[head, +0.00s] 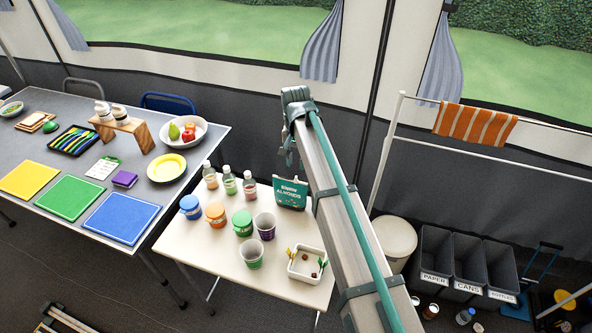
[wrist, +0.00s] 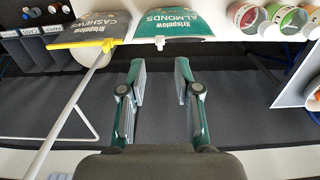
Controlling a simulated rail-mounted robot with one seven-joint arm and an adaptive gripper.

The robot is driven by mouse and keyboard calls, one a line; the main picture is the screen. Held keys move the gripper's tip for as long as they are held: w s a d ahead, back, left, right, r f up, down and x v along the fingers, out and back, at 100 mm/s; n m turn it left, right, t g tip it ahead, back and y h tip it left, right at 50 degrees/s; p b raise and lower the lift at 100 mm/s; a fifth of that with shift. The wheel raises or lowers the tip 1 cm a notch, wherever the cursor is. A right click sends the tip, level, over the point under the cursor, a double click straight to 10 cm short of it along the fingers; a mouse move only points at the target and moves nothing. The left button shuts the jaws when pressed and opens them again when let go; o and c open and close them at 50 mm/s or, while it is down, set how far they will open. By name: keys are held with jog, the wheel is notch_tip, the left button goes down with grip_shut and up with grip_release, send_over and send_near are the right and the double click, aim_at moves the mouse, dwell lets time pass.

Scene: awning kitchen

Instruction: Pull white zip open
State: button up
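A teal almonds bag (head: 290,193) stands at the back right of the small table (head: 185,240). It also shows, inverted, at the top of the wrist view (wrist: 172,22). A small white tab (wrist: 160,43), which looks like its zip pull, sits at the bag's upper edge. My gripper (wrist: 160,68) is open and empty. Its two teal fingers are apart, pointing towards the bag, with the white tab in line between them and beyond their tips. In the head view my arm covers the area right of the bag, and the fingers are hard to make out.
A cashews bag (wrist: 97,25) with a yellow strip (wrist: 84,43) stands beside the almonds bag. A white pole (wrist: 72,110) crosses the wrist view's left. Cups, jars and a white tray (head: 303,276) crowd the small table. Bins (head: 434,254) stand on the right.

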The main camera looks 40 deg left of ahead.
aim_at(296, 177)
notch_tip(296, 177, up, 6)
jog(key=shift+f, duration=0.15)
